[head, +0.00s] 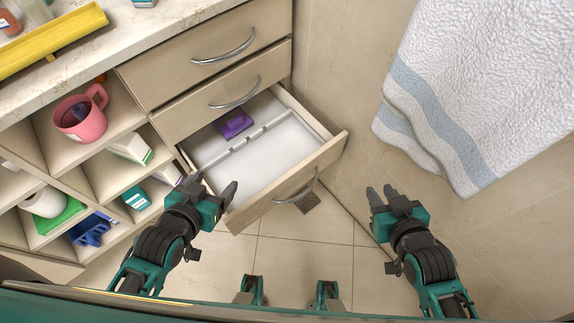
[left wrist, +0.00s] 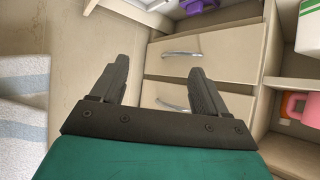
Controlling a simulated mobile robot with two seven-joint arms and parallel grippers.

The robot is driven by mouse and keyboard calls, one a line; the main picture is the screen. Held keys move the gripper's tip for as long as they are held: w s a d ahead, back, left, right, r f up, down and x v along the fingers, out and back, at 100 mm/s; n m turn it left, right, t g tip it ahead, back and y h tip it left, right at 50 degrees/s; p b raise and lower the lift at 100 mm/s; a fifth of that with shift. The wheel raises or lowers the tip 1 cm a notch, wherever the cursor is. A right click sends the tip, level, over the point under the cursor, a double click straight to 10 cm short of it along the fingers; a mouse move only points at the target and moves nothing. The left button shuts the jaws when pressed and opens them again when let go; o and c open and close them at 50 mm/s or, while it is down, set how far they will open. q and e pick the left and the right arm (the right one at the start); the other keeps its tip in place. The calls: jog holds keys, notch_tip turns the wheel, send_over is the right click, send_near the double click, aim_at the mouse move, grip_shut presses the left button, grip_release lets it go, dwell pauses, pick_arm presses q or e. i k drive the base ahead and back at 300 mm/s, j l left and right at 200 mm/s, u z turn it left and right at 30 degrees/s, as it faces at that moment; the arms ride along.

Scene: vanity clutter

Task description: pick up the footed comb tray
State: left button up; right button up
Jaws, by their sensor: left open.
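A small purple piece (head: 232,123) with a raised part lies in the back of the open drawer. It also shows at the top edge of the left wrist view (left wrist: 197,4). A long yellow tray-shaped thing (head: 48,42) lies on the counter at the upper left. I cannot tell for certain which of them is the footed comb tray. My left gripper (head: 214,186) is open and empty by the drawer's front left corner, its fingers apart in the left wrist view (left wrist: 162,66). My right gripper (head: 381,190) looks open and empty, right of the drawer.
The open drawer (head: 285,188) has a white inside with a divider strip and is mostly bare. Open cubbies at left hold a pink mug (head: 80,122), a blue item (head: 90,231) and boxes. A towel (head: 490,80) hangs at right. The floor in front is clear.

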aim_at(41, 42)
jog(key=u, duration=1.7)
jog(key=i+j+z, duration=0.1)
jog(key=j, duration=0.45)
jog(key=i+j+z, duration=0.1)
jog(key=j, duration=0.4)
jog(key=j+z, duration=0.1)
jog(key=j, duration=0.45)
